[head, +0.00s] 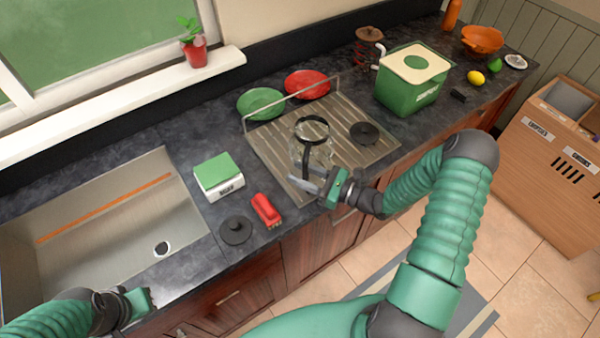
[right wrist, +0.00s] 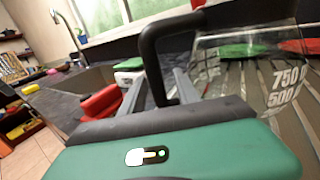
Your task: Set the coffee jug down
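The coffee jug (head: 318,152) is clear glass with a black rim and black handle. It stands upright on the ribbed metal drainer (head: 275,160). In the right wrist view its glass (right wrist: 235,75) carries white volume numbers. My right gripper (head: 322,182) is at the near side of the jug, with fingers spread. In the right wrist view the black handle (right wrist: 153,60) reaches down between the two fingers (right wrist: 160,88), with a gap showing. My left gripper (head: 145,300) is low at the left, by the sink's front edge; its fingers are not clear.
A black disc (head: 365,132) lies on the drainer, right of the jug. Green (head: 260,104) and red (head: 308,84) plates are behind. A green box (head: 410,88) stands at the right. A scale (head: 219,177), red object (head: 266,210) and black lid (head: 236,230) are left, near the sink (head: 110,215).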

